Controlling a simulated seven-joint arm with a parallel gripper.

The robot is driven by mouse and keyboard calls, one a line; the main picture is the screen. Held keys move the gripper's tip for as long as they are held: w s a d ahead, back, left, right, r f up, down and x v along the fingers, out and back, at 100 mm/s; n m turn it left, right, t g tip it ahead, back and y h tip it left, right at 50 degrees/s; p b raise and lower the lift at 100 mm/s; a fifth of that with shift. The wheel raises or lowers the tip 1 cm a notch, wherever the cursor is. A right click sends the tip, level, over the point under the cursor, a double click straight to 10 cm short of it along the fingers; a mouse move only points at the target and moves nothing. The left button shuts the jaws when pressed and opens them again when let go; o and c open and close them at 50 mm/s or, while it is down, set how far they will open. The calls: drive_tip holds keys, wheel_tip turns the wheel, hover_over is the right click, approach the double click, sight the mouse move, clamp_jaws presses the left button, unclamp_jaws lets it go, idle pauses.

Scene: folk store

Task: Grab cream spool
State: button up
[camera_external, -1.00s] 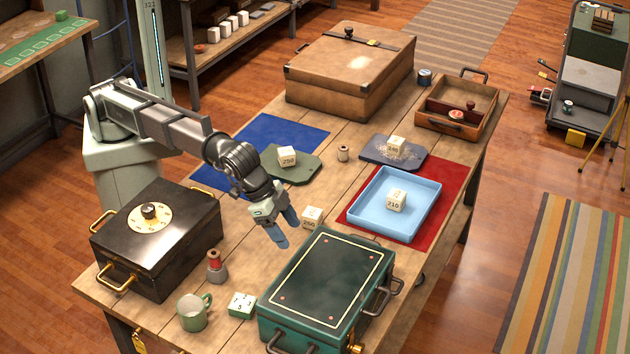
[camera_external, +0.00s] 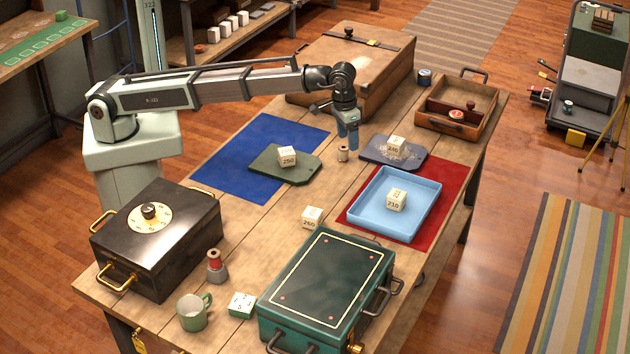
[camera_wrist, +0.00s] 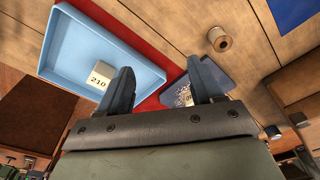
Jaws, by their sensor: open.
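The cream spool (camera_external: 343,153) stands upright on the wooden table, between the green board and the dark slate board. It also shows in the wrist view (camera_wrist: 220,42), above and to the right of my fingertips. My gripper (camera_external: 348,138) points down just above the spool in the external view, with its fingers overlapping the top area. In the wrist view my gripper (camera_wrist: 161,70) is open with nothing between its fingers, and the spool lies outside the gap. I cannot tell the exact height above the table.
A blue tray (camera_external: 362,216) with a numbered cube lies on a red mat. The slate board (camera_external: 415,160) and green board (camera_external: 268,166) each carry a cube. A large brown case (camera_external: 330,80) stands behind my gripper. A wooden drawer box (camera_external: 484,118) is to the right.

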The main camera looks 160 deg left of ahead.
drive_tip(key=s+a+n+h, duration=0.15)
drive_tip(key=s+a, duration=0.25)
drive_tip(key=s, duration=0.8)
hover_over(346, 146)
drive_tip(key=shift+n, duration=0.45)
drive_tip(key=f, duration=0.7)
drive_tip(key=shift+s+d+f, duration=0.1)
drive_tip(key=shift+d+f, duration=0.15)
drive_tip(key=shift+f, duration=0.15)
drive_tip(key=shift+a+f, duration=0.15)
drive_tip(key=shift+f, duration=1.5)
drive_tip(key=shift+a+f, duration=0.1)
drive_tip(key=shift+f, duration=1.55)
drive_tip(key=shift+c, duration=0.3)
drive_tip(key=c, duration=1)
drive_tip(key=shift+r, duration=0.15)
